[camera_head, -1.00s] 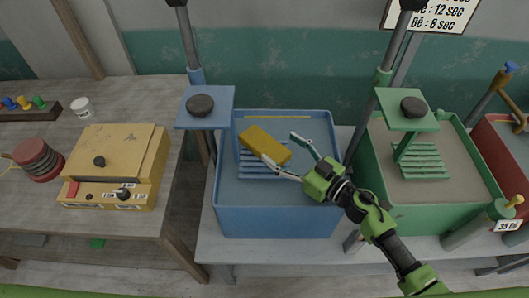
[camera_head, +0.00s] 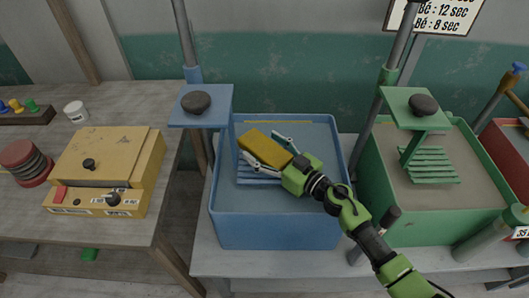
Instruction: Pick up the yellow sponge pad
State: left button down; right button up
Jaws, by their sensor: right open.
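The yellow sponge pad (camera_head: 262,146) is a flat block in the blue bin (camera_head: 280,225), by the slatted blue rack (camera_head: 256,176) on the bin's left side. My right gripper (camera_head: 267,150) comes in from the lower right. Its two fingers are spread, one on the near side of the pad and one toward its far right side. Whether the fingers touch the pad I cannot tell. My left gripper is not in view.
A blue post with a plate and dark knob (camera_head: 196,102) rises at the bin's left. A green bin (camera_head: 440,220) with its own knobbed plate (camera_head: 423,104) stands to the right. A yellow control box (camera_head: 100,165) sits on the left table.

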jog(key=c, duration=1.1)
jog(key=shift+r, duration=0.15)
